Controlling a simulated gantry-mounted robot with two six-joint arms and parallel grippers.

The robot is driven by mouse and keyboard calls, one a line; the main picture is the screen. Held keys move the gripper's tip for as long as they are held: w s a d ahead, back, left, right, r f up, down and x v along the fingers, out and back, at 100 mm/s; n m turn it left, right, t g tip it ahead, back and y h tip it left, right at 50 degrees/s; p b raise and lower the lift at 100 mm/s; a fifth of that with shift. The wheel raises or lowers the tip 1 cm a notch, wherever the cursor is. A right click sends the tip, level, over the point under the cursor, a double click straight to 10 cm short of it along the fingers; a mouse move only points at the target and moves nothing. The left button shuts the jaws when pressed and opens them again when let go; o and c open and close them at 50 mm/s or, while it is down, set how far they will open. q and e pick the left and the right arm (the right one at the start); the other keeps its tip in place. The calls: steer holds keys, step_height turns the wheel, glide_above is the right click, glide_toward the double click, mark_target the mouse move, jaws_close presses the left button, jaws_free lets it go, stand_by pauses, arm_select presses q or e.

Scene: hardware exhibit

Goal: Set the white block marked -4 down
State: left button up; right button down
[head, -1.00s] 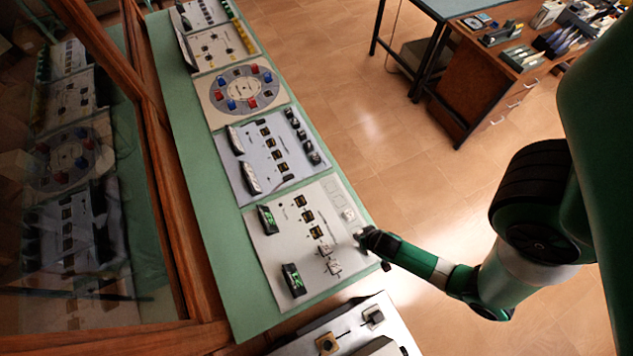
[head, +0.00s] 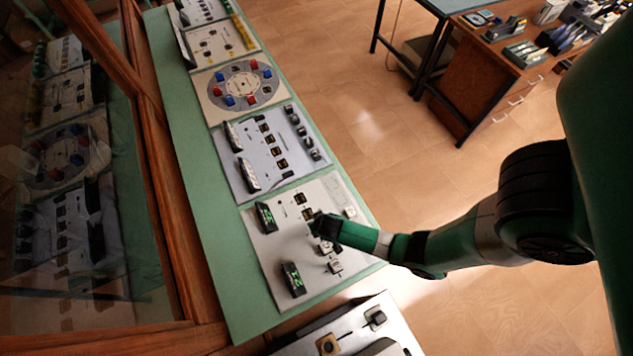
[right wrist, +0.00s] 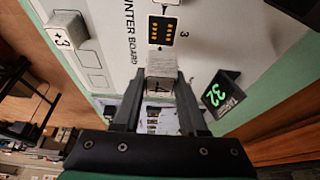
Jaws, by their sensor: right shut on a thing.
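My right gripper (right wrist: 158,95) is shut on the white block marked -4 (right wrist: 160,66), which sits between its two fingers in the right wrist view. In the head view the right gripper (head: 318,222) is over the middle of the nearest white board (head: 325,292), beside the column of dark dotted squares. The held block is hard to make out there. A dark square with orange dots (right wrist: 162,31) shows just beyond the block in the right wrist view. I cannot tell whether the block touches the board. My left gripper is not in view.
A white block marked +3 (right wrist: 66,30) stands on the board. Another white block (head: 335,267) is near the gripper. Two dark display stands with green digits (head: 265,217) (head: 293,280) stand at the board's left side. Other exhibit boards (head: 262,160) line the green table (head: 190,180).

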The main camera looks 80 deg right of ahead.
step_height(320, 180, down, 7)
steer(key=b, duration=0.5)
steer(key=shift+f+b, duration=0.15)
steer(key=shift+b, duration=0.15)
steer(key=shift+r, duration=0.25)
steer(key=shift+f, duration=0.25)
steer(key=shift+c, duration=2.2)
jaws_free()
steer(key=shift+r, duration=0.1)
steer(key=p+v, duration=1.2)
steer(key=shift+r, duration=0.2)
steer(key=shift+d, duration=0.1)
